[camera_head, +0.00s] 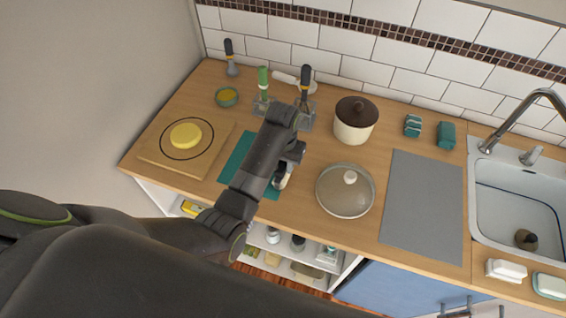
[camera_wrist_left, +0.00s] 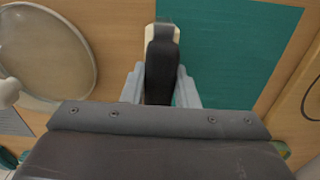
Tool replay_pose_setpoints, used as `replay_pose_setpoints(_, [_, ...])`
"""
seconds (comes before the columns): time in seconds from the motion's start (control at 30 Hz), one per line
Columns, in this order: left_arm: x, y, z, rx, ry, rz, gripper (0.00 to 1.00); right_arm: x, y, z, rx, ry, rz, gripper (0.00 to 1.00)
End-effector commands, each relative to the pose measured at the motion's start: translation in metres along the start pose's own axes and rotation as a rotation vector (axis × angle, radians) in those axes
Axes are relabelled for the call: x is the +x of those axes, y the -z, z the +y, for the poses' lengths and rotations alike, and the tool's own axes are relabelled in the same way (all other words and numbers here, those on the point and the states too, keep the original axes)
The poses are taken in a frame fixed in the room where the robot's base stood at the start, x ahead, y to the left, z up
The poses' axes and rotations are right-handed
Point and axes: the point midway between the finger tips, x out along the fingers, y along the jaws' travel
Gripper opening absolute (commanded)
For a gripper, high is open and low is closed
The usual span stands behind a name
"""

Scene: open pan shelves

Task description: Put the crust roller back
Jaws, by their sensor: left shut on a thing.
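My left gripper (camera_wrist_left: 162,88) is shut on a black-handled tool with a pale part, which I take to be the crust roller (camera_wrist_left: 161,62). In the left wrist view its handle stands between the two grey fingers, over the teal mat (camera_wrist_left: 232,48). In the head view the left gripper (camera_head: 284,176) is over the right part of the teal mat (camera_head: 236,159), and only a little of the roller shows below it. Its working end is hidden. My right gripper is not in view.
A lidded pan (camera_head: 345,197) is close on the right, with a cream pot (camera_head: 354,129) behind it. A wooden board (camera_head: 165,158) with yellow dough (camera_head: 186,135) is at left.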

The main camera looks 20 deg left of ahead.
Motion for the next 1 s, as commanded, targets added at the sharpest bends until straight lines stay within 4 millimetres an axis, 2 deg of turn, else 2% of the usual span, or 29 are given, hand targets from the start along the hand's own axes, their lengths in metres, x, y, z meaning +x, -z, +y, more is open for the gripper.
replay_pose_setpoints(0.87, [0.0081,0.0001,-0.0001,0.000,0.000,0.000,0.00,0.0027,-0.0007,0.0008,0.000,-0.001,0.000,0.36])
replay_pose_setpoints(0.9, [0.0081,0.0001,-0.0001,0.000,0.000,0.000,0.29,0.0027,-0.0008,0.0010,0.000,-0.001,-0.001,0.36])
replay_pose_setpoints(1.0, [0.0081,0.0001,-0.0001,0.000,0.000,0.000,0.43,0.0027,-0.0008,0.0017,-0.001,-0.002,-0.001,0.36])
